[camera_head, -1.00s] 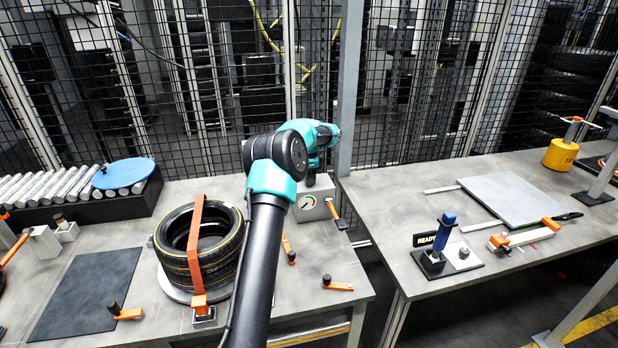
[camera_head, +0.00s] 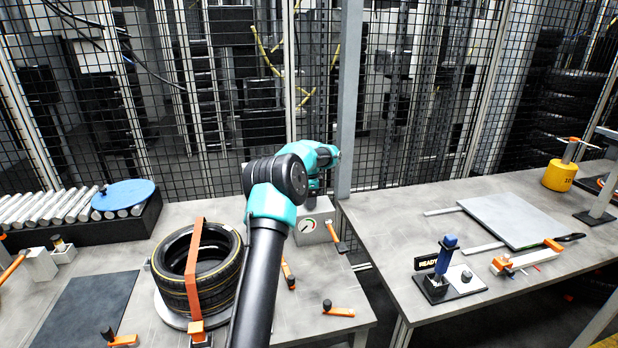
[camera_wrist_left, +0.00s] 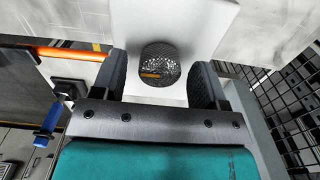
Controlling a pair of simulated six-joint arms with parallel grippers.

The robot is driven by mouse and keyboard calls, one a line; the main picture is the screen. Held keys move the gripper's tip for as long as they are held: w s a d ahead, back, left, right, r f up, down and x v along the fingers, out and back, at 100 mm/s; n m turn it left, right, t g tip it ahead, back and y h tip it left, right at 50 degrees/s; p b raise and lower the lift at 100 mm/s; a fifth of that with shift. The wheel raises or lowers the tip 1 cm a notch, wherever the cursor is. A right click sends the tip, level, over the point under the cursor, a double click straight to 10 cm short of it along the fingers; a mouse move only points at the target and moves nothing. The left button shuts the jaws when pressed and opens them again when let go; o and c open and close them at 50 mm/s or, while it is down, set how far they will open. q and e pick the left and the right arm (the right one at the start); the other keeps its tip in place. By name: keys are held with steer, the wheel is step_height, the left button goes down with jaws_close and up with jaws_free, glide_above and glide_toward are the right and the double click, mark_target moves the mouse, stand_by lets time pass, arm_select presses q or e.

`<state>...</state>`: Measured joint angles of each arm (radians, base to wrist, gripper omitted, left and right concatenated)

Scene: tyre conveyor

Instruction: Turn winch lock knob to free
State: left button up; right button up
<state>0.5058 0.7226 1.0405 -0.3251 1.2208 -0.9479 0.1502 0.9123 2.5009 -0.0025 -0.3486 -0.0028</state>
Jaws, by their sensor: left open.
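The winch lock knob (camera_wrist_left: 158,65) is a dark, knurled round knob with a small orange mark. In the left wrist view it sits on a pale grey face between the fingers of my left gripper (camera_wrist_left: 160,80). The fingers are open, one on each side of the knob; small gaps seem to show, but contact is hard to tell. In the head view my left gripper (camera_head: 314,190) points down over a grey box (camera_head: 312,230) with a round dial, and the knob is hidden there. My right gripper is not in view.
An orange lever (camera_head: 336,236) sticks out at the box's right side. A blue-handled switch (camera_head: 445,258) with a READY sign is on the right table. A mesh fence stands close behind.

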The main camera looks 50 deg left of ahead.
arm_select(q)
step_height(320, 180, up, 17)
stand_by(0.5)
steer(key=shift+f, duration=0.15)
